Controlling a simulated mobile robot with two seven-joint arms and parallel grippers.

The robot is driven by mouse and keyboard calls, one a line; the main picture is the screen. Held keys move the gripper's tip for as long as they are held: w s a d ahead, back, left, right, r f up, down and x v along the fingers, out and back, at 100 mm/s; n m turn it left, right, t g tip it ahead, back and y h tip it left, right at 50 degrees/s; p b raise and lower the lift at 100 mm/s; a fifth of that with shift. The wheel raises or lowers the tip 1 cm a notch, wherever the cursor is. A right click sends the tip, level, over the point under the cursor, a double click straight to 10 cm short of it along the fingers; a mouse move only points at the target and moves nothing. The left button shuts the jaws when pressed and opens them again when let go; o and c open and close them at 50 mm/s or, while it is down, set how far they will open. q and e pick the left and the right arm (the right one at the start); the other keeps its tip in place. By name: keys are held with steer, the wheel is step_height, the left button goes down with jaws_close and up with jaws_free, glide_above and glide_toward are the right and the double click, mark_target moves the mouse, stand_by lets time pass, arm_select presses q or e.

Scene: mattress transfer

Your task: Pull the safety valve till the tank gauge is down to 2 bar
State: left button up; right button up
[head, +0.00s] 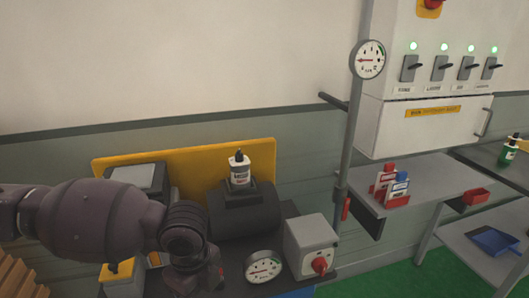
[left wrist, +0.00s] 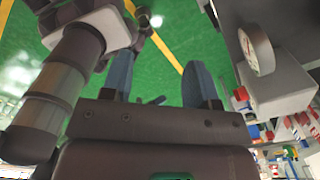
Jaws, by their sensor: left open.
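A round white gauge (head: 264,267) with a red needle sits low in the head view, in front of a dark cylinder (head: 243,210). Its numbers are too small to read. A gauge also shows edge-on in the left wrist view (left wrist: 256,50). Another white gauge (head: 368,60) hangs on a grey pole. My left gripper (left wrist: 160,78) is open, its two blue-grey fingers apart. In the head view its wrist is left of the low gauge and its fingertips are hidden. A small dark piece (left wrist: 152,100) shows between the fingers; I cannot tell whether it is the safety valve.
A white bottle (head: 239,170) stands on the dark cylinder. A grey box with a red knob (head: 320,265) is right of the low gauge. A yellow panel (head: 125,168) stands behind. A switch cabinet (head: 420,130) and a shelf (head: 440,178) are at right. Green floor shows below.

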arm_select(q)
steer(key=w+d+r+n+t+h, duration=0.5)
steer(key=w+d+r+t+h, duration=0.45)
steer(key=d+r+h, duration=0.35)
steer(key=s+a+f+n+t+y, duration=0.1)
steer(key=a+f+n+t+y, duration=0.6)
steer(key=a+f+n, duration=0.75)
steer(key=s+a+f+n+g+y, duration=0.1)
steer(key=s+a+f+g+y, duration=0.1)
steer(key=s+a+f, duration=0.4)
steer(key=s+a+f+n+g+y, duration=0.2)
steer(key=s+a+f+y, duration=0.2)
steer(key=s+f, duration=0.9)
steer(key=s+a, duration=0.1)
steer(key=a, duration=0.2)
steer(key=shift+a+f+g, duration=0.3)
steer(key=shift+f+g, duration=0.05)
arm_select(e)
steer(key=shift+r, duration=0.1)
